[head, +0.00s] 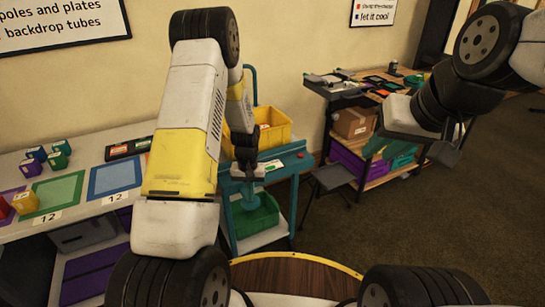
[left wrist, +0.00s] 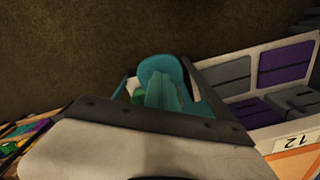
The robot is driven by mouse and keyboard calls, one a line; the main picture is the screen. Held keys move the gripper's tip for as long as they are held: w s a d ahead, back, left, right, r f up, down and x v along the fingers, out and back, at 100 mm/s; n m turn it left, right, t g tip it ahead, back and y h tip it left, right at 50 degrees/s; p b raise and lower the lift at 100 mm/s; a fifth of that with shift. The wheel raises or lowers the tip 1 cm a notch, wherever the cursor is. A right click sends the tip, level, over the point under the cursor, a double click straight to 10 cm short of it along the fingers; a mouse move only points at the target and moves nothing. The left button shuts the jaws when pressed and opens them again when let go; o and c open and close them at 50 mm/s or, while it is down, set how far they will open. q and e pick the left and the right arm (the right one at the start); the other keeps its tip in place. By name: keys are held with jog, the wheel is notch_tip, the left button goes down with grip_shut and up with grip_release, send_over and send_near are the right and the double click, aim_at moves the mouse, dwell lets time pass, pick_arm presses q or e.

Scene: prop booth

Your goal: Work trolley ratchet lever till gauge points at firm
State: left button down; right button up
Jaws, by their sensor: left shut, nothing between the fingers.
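The teal trolley (head: 284,227) stands in the middle of the head view, with a small white-and-green label or gauge (head: 272,165) on its top; its pointer is too small to read. My left gripper (head: 247,173) is shut and empty over the trolley's front left part. A teal upright part (head: 250,196) shows just under it; I cannot tell whether this is the ratchet lever or whether they touch. In the left wrist view a rounded teal part (left wrist: 160,72) appears beyond the gripper. My right gripper (head: 444,153) is at the right, away from the trolley; its jaw opening is unclear.
A yellow bin (head: 274,130) stands at the trolley's back and a green bin (head: 257,217) on its lower shelf. A table with colored mats (head: 58,191) is at left. A cart (head: 379,178) with a cardboard box stands at right. The floor at right is clear.

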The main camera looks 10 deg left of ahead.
pick_arm(q)
jog(key=shift+s+f, duration=0.1)
jog(key=shift+f, duration=2.1)
jog(key=shift+r, duration=4.65)
jog(key=s+d+r+t+h, duration=0.1)
jog(key=s+r+t, duration=0.15)
jog(key=r, duration=0.85)
jog(key=s+r+t, duration=0.1)
jog(key=s+r, duration=0.3)
jog(key=r, duration=0.7)
jog(key=s+r+t, duration=0.1)
jog(key=s+r, duration=0.4)
jog(key=s, duration=0.3)
jog(key=s+d+r+m+t+h, duration=0.1)
jog(key=s+r, duration=0.5)
jog(key=s, duration=0.3)
jog(key=shift+s+t, duration=0.3)
jog(key=shift+t, duration=0.05)
jog(key=shift+d+r, duration=0.1)
